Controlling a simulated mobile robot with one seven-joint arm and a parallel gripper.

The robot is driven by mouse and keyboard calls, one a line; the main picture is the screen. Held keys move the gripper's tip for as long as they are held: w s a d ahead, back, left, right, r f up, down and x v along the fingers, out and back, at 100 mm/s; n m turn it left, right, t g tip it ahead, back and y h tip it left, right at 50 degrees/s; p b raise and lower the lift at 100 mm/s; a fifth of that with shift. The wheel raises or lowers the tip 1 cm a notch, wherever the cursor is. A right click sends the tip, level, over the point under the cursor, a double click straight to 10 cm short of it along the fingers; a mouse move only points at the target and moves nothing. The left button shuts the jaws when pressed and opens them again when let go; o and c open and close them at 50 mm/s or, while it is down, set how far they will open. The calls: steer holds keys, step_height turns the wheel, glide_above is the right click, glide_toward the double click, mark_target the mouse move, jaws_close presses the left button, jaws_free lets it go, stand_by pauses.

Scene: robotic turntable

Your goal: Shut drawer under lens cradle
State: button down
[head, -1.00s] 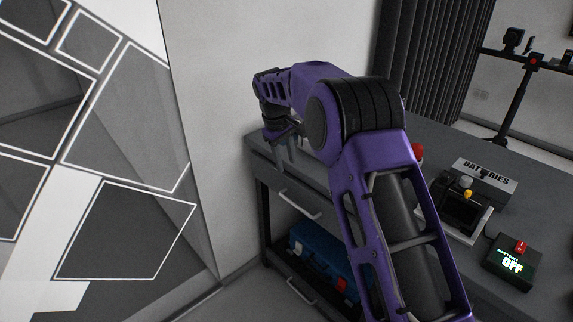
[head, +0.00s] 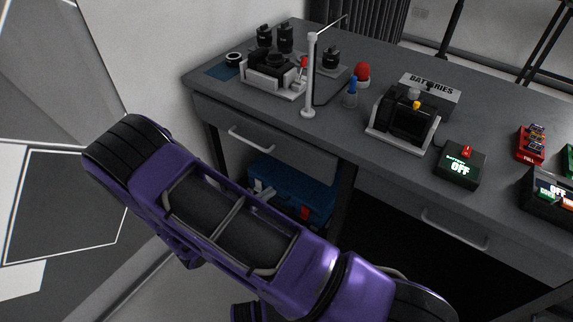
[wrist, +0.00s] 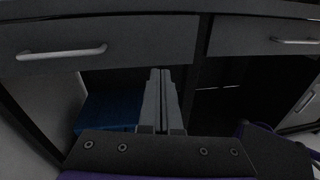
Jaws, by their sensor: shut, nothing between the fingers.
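The lens cradle (head: 272,85) is a pale stand with dark lens parts on the desk's back left. The drawer under it (head: 290,150) has a dark grey front and a pale bar handle (head: 250,139). Its front sits close under the desktop edge; I cannot tell whether a small gap remains. In the wrist view the same drawer front (wrist: 125,42) and handle (wrist: 62,52) are at upper left. My gripper (wrist: 160,73) is shut and empty, its fingertips appearing near the drawer's lower edge, contact unclear.
A second drawer (head: 437,212) is to the right. A blue case (head: 295,190) stands below the left drawer. The desktop holds a thin white post (head: 310,80), a batteries box (head: 430,92) and a battery switch box (head: 460,165). A wall is close on the left.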

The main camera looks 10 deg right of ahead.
steer(key=n+t+y, duration=0.1)
steer(key=n+t, duration=0.1)
steer(key=n, duration=0.1)
glide_toward(301, 159)
steer(key=shift+t, duration=0.3)
steer(key=x, duration=0.6)
steer(key=shift+w+d+f+b, duration=0.25)
steer(key=shift+d+f+b, duration=0.05)
steer(key=shift+d+b, duration=0.05)
steer(key=x, duration=0.4)
steer(key=shift+w+d+f+b, duration=0.1)
steer(key=shift+w+d+b, duration=0.05)
steer(key=shift+b, duration=0.15)
steer(key=shift+w+d+r, duration=0.1)
steer(key=shift+d+r, duration=0.05)
steer(key=shift+r, duration=0.05)
